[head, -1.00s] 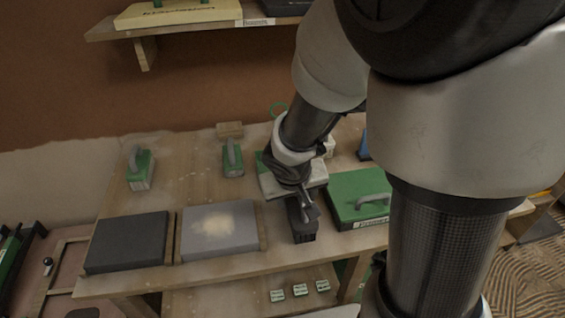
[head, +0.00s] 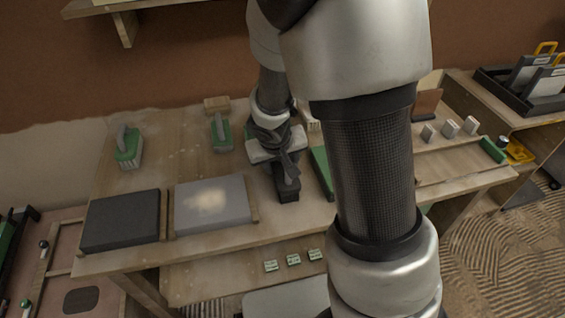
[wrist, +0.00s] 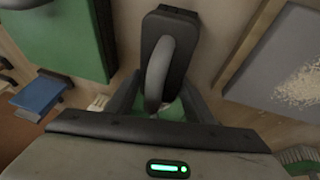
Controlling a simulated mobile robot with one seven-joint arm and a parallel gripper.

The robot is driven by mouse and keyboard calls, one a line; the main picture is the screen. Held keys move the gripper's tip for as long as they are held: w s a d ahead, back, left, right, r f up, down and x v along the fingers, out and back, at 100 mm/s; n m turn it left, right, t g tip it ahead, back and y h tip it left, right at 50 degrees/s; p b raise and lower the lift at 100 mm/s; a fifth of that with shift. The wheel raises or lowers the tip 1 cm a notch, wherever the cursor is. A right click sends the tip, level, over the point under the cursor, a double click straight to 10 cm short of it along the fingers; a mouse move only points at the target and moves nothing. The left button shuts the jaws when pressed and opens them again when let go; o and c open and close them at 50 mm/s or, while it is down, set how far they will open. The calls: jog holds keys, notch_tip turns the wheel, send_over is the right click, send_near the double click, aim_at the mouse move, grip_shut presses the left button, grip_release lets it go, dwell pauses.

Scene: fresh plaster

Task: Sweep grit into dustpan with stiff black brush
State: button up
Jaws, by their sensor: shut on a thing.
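The black brush (head: 287,192) is on or just above the bench, right of the grey slab (head: 190,223); I cannot tell if it touches the wood. My gripper (head: 287,168) is shut on its handle from above. In the wrist view, the brush (wrist: 160,28) shows a dark block and a curved grey handle between the fingers of my gripper (wrist: 157,98). Pale grit (head: 207,200) lies in a patch on the grey slab, and it also shows at the right of the wrist view (wrist: 302,86). I cannot make out a dustpan for certain.
A wooden strip (head: 254,205) edges the slab on the brush's side. A dark slab (head: 122,220) lies further left. Two green-based brushes (head: 128,150) (head: 221,133) stand behind. A green board (head: 321,173) is close right, partly hidden by my arm. A yellow item (head: 518,151) is far right.

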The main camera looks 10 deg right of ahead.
jog(key=shift+w+p, duration=0.45)
jog(key=shift+w, duration=0.95)
jog(key=shift+r, duration=0.4)
jog(key=shift+d+p+v, duration=0.2)
jog(key=shift+p+v, duration=0.45)
jog(key=shift+v, duration=0.45)
jog(key=shift+d+p+v, duration=0.15)
jog(key=shift+p+v, duration=0.5)
jog(key=shift+v, duration=0.4)
jog(key=shift+r, duration=0.1)
